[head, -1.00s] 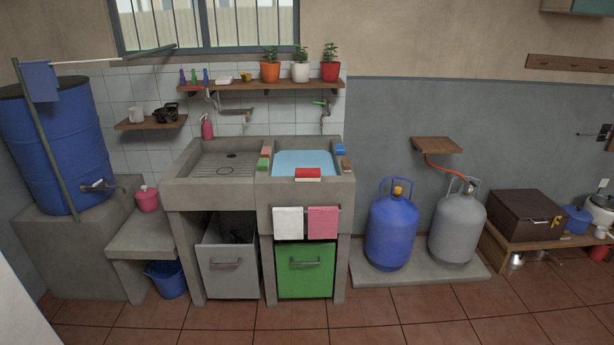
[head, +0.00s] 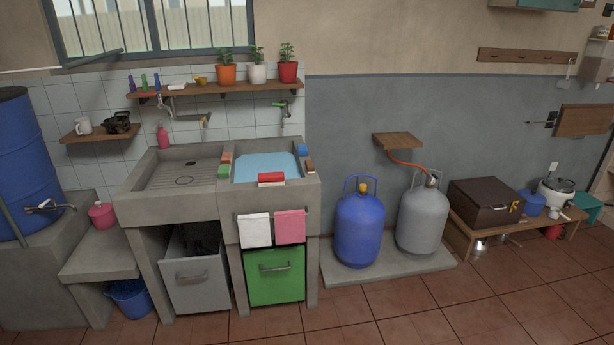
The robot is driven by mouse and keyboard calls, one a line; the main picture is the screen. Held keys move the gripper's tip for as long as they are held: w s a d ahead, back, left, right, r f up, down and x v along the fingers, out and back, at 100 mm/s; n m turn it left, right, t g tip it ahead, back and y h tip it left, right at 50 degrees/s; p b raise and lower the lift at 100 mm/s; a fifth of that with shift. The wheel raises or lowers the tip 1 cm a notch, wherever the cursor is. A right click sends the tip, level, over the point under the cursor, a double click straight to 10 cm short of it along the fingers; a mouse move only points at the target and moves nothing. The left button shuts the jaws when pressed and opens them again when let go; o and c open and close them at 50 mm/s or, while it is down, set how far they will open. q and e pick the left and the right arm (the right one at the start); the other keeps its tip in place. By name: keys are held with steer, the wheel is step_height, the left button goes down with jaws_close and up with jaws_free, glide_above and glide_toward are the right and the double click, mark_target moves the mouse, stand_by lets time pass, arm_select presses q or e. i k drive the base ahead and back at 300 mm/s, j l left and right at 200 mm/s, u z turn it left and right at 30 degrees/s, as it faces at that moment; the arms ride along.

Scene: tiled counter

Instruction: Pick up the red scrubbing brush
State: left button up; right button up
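A red block-shaped item with a pale lower side (head: 271,177), which looks like the red scrubbing brush, lies on the front rim of the water-filled basin (head: 309,190). It lies flat, with its long side along the rim. Neither of my grippers is in view, and nothing touches the item.
A green and a reddish block (head: 225,171) sit on the divider left of the water. A blue block (head: 303,151) and a brown block (head: 310,166) are on the right rim. White (head: 254,229) and pink (head: 290,226) cloths hang in front. Gas cylinders (head: 359,229) stand right; floor ahead shows clear.

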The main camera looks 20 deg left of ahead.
mark_target(270, 179)
steer(key=i+j+z, duration=0.2)
steer(key=j, duration=0.45)
steer(key=j+z, duration=0.25)
steer(key=j, duration=0.45)
steer(key=i+j+z, duration=0.2)
steer(key=j, duration=0.5)
steer(key=k, duration=0.1)
